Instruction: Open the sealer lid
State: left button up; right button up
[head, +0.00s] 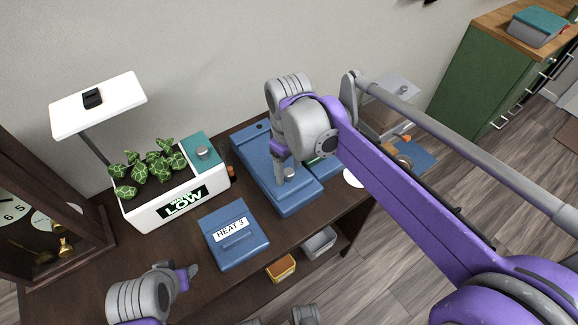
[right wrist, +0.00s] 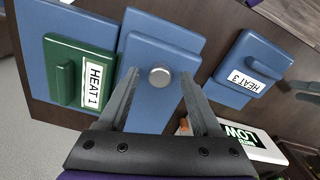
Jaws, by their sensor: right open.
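A long blue unit with a flat lid, which looks like the sealer (head: 302,198), stands on the dark table. Its lid looks closed. A round metal knob (right wrist: 159,76) sits on the lid; it also shows in the head view (head: 290,174). My right gripper (right wrist: 160,88) is open above the lid, one finger on each side of the knob. I cannot tell whether the fingers touch it.
A blue block labelled HEAT 3 (head: 233,252) lies in front of the unit, and a green HEAT 1 block (right wrist: 65,55) on its other side. A white planter (head: 150,222) with a lamp stands left. A clock cabinet (head: 75,215) is at far left.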

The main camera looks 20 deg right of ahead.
grip_shut()
dwell(1.4)
